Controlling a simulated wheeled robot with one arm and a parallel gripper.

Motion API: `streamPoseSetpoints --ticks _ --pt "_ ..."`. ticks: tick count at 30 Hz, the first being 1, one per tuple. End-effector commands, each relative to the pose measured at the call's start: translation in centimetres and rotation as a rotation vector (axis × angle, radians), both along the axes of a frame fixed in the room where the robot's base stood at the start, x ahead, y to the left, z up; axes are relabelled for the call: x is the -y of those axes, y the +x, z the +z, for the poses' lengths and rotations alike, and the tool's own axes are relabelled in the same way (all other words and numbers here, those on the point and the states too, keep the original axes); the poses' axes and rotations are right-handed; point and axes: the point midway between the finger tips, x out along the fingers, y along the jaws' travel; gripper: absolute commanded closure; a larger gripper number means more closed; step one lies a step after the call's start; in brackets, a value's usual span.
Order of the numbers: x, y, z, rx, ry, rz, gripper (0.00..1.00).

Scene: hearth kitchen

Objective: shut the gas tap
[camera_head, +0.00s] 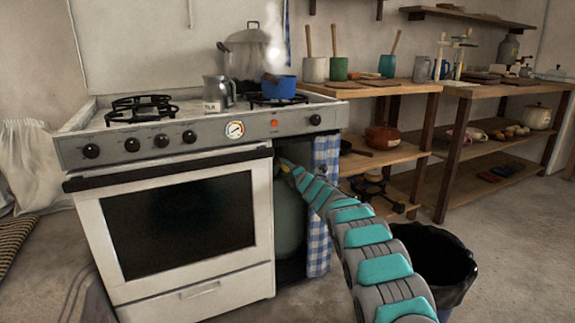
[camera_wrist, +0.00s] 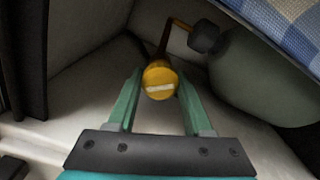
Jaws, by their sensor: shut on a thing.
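The gas tap's round yellow knob (camera_wrist: 159,78) shows in the wrist view, with a white bar across its face lying nearly level. My gripper (camera_wrist: 160,82) has one green finger on each side of the knob and is shut on it. A thin brown pipe (camera_wrist: 179,24) and a dark fitting (camera_wrist: 205,37) are behind it, by the grey-green gas bottle (camera_wrist: 258,80).
A blue checked curtain (camera_head: 325,170) hangs beside my arm; it also shows in the wrist view (camera_wrist: 290,25). On the white stove (camera_head: 190,130) stand a blue pot (camera_head: 280,88), giving off steam, and a metal jug (camera_head: 217,93).

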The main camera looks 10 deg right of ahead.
Motion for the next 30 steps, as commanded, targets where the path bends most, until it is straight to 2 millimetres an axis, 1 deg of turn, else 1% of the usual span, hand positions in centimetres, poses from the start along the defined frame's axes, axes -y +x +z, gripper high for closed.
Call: streamPoseSetpoints --ticks 1,9,15,21,30 --pt "-0.05 0.0 0.37 -0.016 0.042 -0.001 1.0" --pt "-0.01 0.02 0.58 -0.091 0.282 -0.001 1.0" --pt "-0.02 0.03 0.5 -0.138 0.428 0.0 1.0" --pt "-0.05 0.02 0.27 -0.174 0.533 0.0 1.0" --pt "0.08 0.02 0.06 -0.199 0.608 -0.003 1.0"
